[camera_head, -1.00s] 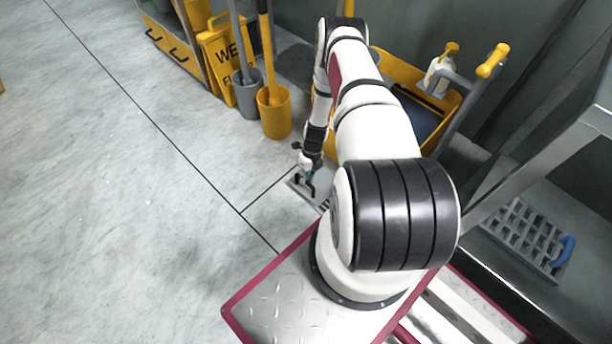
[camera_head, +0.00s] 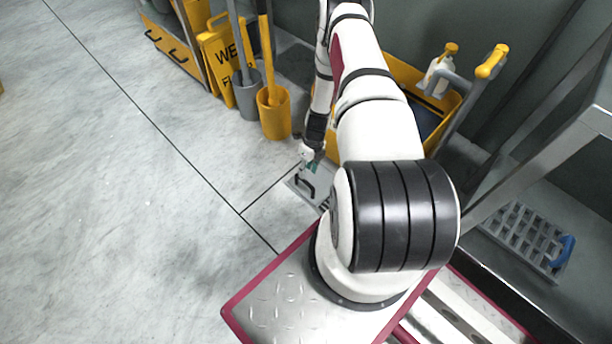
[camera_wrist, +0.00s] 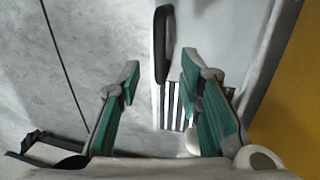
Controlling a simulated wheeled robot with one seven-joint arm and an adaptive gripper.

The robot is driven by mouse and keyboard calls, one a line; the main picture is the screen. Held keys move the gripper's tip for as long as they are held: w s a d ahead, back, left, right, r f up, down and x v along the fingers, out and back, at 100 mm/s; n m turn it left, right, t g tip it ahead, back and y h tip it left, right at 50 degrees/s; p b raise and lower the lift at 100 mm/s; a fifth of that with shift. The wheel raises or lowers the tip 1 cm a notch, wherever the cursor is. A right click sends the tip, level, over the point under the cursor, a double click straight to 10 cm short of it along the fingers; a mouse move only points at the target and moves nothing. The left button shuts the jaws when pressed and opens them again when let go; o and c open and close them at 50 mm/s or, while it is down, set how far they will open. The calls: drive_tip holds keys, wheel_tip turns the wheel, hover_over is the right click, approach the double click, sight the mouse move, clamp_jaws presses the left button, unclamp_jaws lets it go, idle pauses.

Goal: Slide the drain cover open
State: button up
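The drain cover (camera_head: 319,181) is a pale metal plate in the floor beside my base, partly hidden by my arm in the head view. A black handle (camera_head: 304,185) stands on it, and dark slots (camera_head: 325,204) show beside it. In the wrist view the handle (camera_wrist: 162,45) lies beyond and between my fingertips, with the slotted part (camera_wrist: 172,107) below it. My gripper (camera_wrist: 160,72) is open, with teal pads on both fingers and nothing held. In the head view my gripper (camera_head: 309,166) is just behind the handle; contact cannot be told.
A yellow bucket (camera_head: 275,118), a grey container (camera_head: 249,98) and a yellow wet-floor sign (camera_head: 219,67) stand behind. A yellow mop cart (camera_head: 402,73) is behind my arm. A metal rack with a grey grid (camera_head: 524,240) is at right. The floor at left is clear.

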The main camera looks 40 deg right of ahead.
wheel_tip(320, 180, up, 7)
drive_tip(key=d, duration=0.1)
drive_tip(key=shift+d, duration=0.2)
drive_tip(key=shift+f, duration=0.1)
idle(0.4)
